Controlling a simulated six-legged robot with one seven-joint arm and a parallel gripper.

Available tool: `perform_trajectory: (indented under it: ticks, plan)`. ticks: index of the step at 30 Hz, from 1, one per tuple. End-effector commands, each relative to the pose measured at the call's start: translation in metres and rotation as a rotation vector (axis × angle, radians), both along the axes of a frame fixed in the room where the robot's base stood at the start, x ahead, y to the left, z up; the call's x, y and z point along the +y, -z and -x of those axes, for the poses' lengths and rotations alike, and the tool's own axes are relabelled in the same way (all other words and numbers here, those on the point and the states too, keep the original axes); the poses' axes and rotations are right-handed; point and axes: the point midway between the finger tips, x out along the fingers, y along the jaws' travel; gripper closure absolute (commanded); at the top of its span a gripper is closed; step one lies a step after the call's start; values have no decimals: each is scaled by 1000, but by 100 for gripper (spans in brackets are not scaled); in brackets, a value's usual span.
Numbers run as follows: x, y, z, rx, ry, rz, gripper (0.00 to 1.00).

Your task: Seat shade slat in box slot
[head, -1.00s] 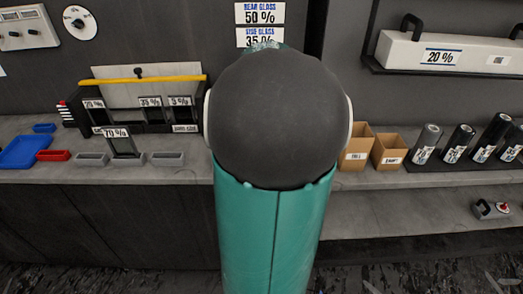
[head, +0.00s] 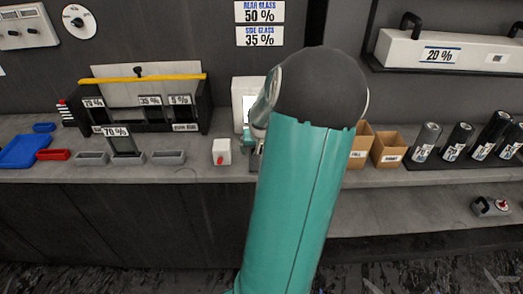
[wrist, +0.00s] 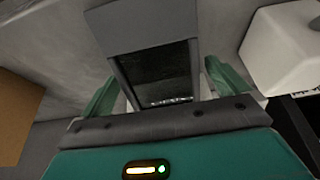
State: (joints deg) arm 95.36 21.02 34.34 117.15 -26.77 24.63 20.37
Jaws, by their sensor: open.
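A dark slat with a "70 %" label (head: 124,146) stands upright on the bench in the head view, in front of the black slotted box (head: 203,108). The box carries labels "70 %", "35 %" and "5 %" along its front, and a yellow bar lies across its top. My gripper (wrist: 160,90) is open in the wrist view, its green fingers apart. A grey-framed dark panel (wrist: 155,75) shows between them; I cannot tell whether they touch it. In the head view my arm hides most of the gripper, which is well right of the slat.
Grey trays (head: 91,158) flank the slat, with red and blue trays (head: 22,152) farther left. A white block with a red knob (head: 221,152) and a white device (head: 238,97) are beside my arm. Cardboard boxes (head: 388,150) and dark rolls (head: 457,142) stand right.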

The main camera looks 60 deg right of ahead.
Motion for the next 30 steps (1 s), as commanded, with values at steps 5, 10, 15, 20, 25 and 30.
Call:
perform_trajectory:
  ticks: [5, 10, 15, 20, 25, 30]
  plan:
    - [0, 0, 0, 0, 0, 0, 10]
    - [0, -1, 0, 0, 0, 0, 43]
    - [0, -1, 0, 0, 0, 0, 49]
    - [0, -3, 0, 0, 1, 1, 49]
    - [-1, -13, 1, 2, 2, 2, 49]
    - [3, -38, 2, 1, 2, 4, 49]
